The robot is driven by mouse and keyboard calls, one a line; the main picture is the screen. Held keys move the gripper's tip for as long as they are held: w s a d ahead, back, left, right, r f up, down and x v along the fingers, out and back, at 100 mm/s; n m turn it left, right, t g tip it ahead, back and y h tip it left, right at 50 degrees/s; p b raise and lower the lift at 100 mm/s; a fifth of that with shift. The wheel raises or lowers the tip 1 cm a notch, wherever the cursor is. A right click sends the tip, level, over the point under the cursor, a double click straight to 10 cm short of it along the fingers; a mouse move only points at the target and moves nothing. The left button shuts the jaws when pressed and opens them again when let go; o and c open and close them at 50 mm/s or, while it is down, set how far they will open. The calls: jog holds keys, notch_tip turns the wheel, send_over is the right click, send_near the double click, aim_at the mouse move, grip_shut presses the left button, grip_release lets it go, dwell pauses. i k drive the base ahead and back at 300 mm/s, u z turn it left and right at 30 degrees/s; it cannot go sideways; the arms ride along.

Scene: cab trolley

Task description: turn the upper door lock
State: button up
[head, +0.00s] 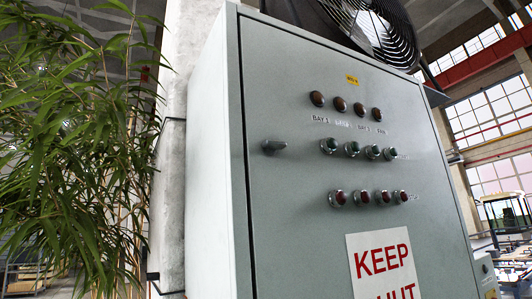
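The grey cabinet door (300,230) fills the middle of the head view and looks shut. The lower part of the door is cut off by the picture's bottom edge.
Brown lamps (339,104), green buttons (352,149) and red buttons (362,198) sit in rows right of the lock. A KEEP SHUT sign (383,264) is below. A leafy plant (65,130) stands at left, a fan (375,30) on top.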

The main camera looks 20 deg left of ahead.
aim_at(271, 145)
jog(key=i, duration=0.9)
jog(key=z, duration=0.05)
